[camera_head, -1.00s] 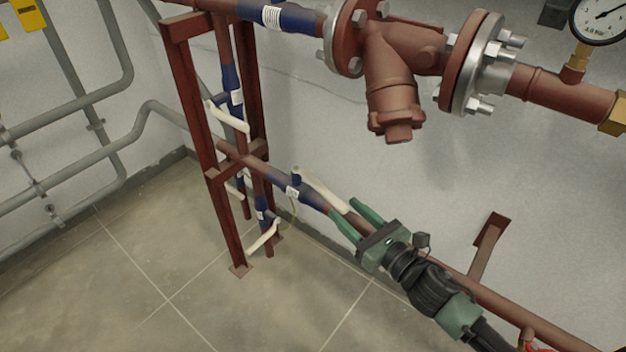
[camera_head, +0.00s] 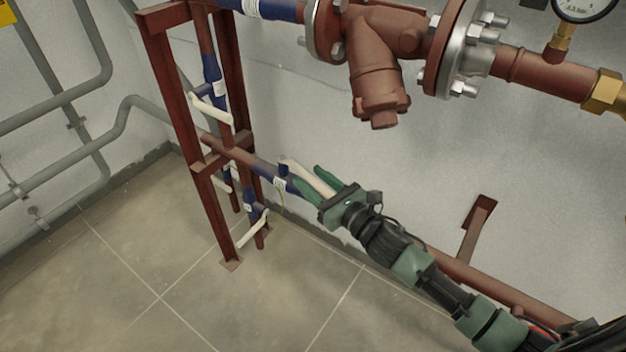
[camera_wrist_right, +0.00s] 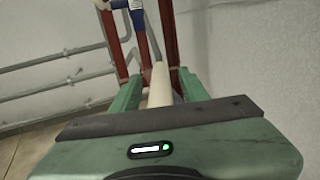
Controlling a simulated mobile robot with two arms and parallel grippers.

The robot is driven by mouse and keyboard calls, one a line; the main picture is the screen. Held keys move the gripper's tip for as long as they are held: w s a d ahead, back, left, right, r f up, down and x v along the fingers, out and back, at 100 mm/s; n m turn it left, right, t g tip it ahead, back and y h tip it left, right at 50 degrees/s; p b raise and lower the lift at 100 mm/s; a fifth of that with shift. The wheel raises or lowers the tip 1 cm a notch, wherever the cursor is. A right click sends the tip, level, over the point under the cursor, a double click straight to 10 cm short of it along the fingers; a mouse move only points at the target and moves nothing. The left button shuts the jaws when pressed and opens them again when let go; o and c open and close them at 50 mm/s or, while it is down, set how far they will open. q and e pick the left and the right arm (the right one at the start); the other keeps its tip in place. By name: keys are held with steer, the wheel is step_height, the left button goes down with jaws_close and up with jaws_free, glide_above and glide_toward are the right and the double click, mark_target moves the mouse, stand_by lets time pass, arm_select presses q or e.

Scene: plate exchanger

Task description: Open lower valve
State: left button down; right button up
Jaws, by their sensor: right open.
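A blue valve (camera_head: 265,172) with a white label sits on the lower red-brown pipe. Its cream lever handle (camera_head: 291,166) lies roughly along the pipe. My right gripper (camera_head: 309,180) is open at the handle, with its green fingers on either side of the lever's end. In the right wrist view the cream handle (camera_wrist_right: 160,86) stands between the two fingers of my right gripper (camera_wrist_right: 158,88), with gaps visible near their tips. Part of the handle is hidden behind the gripper. My left gripper is not in view.
A red-brown frame (camera_head: 183,118) stands left of the valve. It carries further blue valves with cream handles (camera_head: 212,108), one low near the floor (camera_head: 253,229). A large flanged strainer (camera_head: 378,75) hangs above my right arm. The tiled floor (camera_head: 150,270) is clear.

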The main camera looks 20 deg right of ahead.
jaws_close()
stand_by(1.3)
